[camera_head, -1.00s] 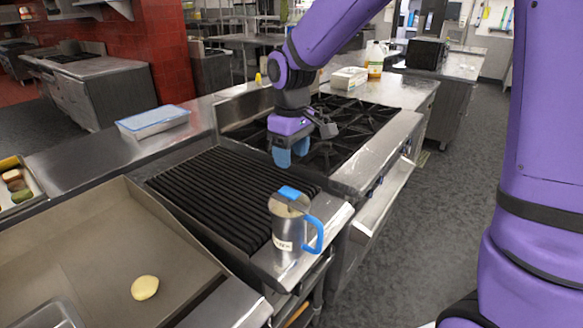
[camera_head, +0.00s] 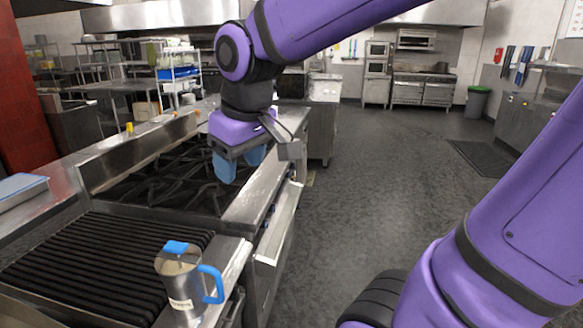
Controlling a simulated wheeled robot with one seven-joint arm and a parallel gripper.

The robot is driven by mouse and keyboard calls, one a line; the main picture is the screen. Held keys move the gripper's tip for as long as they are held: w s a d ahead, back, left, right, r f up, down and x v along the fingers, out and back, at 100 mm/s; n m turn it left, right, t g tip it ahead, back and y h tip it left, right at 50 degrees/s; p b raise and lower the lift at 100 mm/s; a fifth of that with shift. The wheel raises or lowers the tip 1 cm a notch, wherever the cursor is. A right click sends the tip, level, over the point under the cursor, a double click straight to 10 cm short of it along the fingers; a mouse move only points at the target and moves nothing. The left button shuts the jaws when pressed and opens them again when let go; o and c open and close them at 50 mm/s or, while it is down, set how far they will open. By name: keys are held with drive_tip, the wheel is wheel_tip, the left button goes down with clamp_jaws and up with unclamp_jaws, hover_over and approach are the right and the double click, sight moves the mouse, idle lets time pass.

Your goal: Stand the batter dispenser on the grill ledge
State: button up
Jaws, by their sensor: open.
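The batter dispenser (camera_head: 181,283) is a clear and metal jug with a blue handle and blue lid tab. It stands upright on the grill ledge (camera_head: 228,262), the metal strip along the front of the black ribbed grill (camera_head: 95,262). My gripper (camera_head: 238,166) points down over the burner range, beyond the dispenser and well apart from it. Its blue fingers are open, with nothing seen between them.
The burner range (camera_head: 165,180) with black grates lies beyond the grill. A blue-and-white tray (camera_head: 18,188) lies on the counter at the left edge. The grey floor (camera_head: 370,200) to the right is open. A dark mat (camera_head: 485,158) lies farther back.

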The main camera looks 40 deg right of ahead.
drive_tip(key=s+d+m+t, duration=0.2)
drive_tip(key=s+d, duration=0.1)
drive_tip(key=s, duration=0.6)
drive_tip(key=shift+s+r+m, duration=0.2)
drive_tip(key=shift+r+m, duration=0.1)
drive_tip(key=shift+r, duration=0.1)
